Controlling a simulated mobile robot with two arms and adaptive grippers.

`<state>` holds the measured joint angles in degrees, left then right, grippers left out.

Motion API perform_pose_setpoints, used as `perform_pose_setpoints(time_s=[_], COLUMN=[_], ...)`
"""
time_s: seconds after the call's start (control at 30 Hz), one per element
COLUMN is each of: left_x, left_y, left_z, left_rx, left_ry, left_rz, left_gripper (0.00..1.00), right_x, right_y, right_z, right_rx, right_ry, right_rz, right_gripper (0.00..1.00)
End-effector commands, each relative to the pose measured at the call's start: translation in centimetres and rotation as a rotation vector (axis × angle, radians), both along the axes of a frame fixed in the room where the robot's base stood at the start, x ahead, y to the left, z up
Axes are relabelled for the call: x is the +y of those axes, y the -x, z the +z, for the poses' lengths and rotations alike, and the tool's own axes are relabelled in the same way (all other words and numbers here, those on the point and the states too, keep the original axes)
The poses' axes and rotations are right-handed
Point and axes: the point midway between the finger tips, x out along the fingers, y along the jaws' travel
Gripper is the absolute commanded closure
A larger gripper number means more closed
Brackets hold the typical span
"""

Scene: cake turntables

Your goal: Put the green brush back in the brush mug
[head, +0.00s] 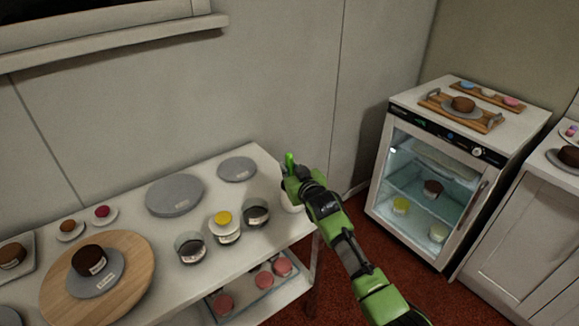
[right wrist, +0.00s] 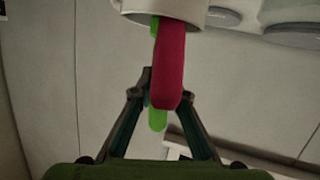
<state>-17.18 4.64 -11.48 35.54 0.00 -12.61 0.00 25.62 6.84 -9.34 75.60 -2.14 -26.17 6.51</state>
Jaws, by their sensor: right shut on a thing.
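The white brush mug (right wrist: 135,8) is at the top edge of the right wrist view; in the head view a sliver of the mug (head: 292,206) shows behind my right gripper (head: 298,180). A red-pink handle (right wrist: 169,65) sticks out of the mug. The green brush (right wrist: 157,119) lies mostly hidden behind that handle, with a bit showing at the mug's rim. My right gripper (right wrist: 160,96) is shut on the green brush. The brush's far end is at or within the mug opening; its depth is hidden. My left gripper is not in view.
The white table (head: 262,250) holds several glass jars, grey turntables (head: 175,195), a round wooden board (head: 65,297) and small cakes. A lower shelf tray (head: 240,298) holds pink items. A glass-door fridge (head: 425,190) stands to the right, with red floor between.

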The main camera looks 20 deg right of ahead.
Motion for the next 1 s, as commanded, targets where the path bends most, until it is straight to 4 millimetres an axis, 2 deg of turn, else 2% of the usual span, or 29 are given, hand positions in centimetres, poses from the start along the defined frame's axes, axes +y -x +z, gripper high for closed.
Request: perform_pose_setpoints(time_s=[0.27, 0.8, 1.0], left_x=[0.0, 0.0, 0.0], left_y=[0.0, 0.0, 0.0], left_z=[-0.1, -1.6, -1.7], left_rx=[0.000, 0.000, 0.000], left_ry=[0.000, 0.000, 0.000], left_rz=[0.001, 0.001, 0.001], left_gripper=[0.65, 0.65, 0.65], right_x=[0.1, 0.1, 0.0], right_y=[0.0, 0.0, 0.0], right_z=[0.0, -2.4, -2.5], right_rx=[-0.003, 0.002, 0.000], right_ry=[-0.001, -0.001, -0.001], right_rz=[0.001, 0.000, 0.001], right_gripper=[1.00, 1.00, 1.00])
